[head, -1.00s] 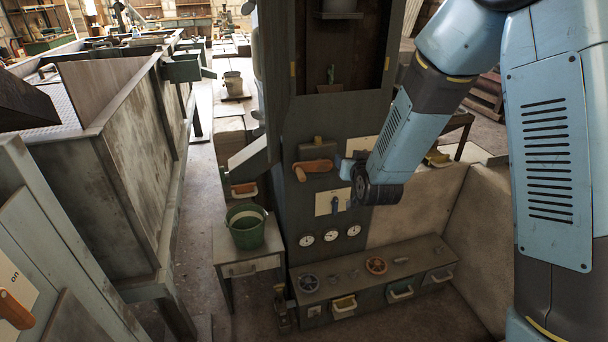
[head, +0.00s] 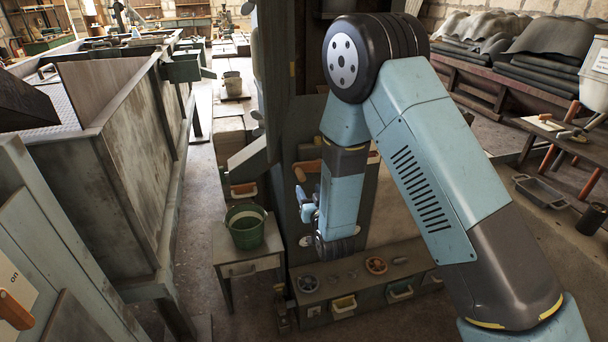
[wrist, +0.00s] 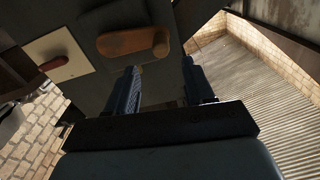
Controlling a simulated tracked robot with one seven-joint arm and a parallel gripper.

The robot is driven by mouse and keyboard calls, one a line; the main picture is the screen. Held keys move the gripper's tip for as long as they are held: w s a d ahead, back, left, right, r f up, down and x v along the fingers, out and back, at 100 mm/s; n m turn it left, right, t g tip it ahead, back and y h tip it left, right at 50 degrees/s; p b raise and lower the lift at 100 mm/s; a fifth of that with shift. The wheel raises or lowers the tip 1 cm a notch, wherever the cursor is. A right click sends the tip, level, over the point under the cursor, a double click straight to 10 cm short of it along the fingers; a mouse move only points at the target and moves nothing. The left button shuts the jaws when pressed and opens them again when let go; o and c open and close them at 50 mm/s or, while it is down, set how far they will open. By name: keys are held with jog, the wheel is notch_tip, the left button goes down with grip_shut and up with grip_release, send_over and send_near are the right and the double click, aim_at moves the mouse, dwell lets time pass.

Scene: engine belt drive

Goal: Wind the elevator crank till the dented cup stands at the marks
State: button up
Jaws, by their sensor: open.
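The elevator is a dark upright casing (head: 275,100); my arm covers much of its front. A yellow mark (head: 292,69) shows on its left edge. A pale cup (head: 338,6) is partly visible at the top of its opening; I cannot tell whether it is dented. The crank's orange-brown wooden handle (head: 300,174) shows left of my forearm. The wrist view also shows a brown wooden handle (wrist: 130,42), apparently the crank, beyond the fingertips. My gripper (head: 307,207) is open and empty, below the crank in the head view. Its two fingers (wrist: 162,72) stand apart in the wrist view.
A white plate with a red-handled lever (wrist: 60,65) is at upper left in the wrist view. A green bucket (head: 245,228) stands on a small table left of the casing. A low bench with handwheels (head: 375,265) and drawers is below. A large trough (head: 120,150) fills the left.

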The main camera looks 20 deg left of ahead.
aim_at(301, 173)
jog(key=x, duration=1.1)
jog(key=shift+a, duration=0.1)
grip_shut()
dwell(0.3)
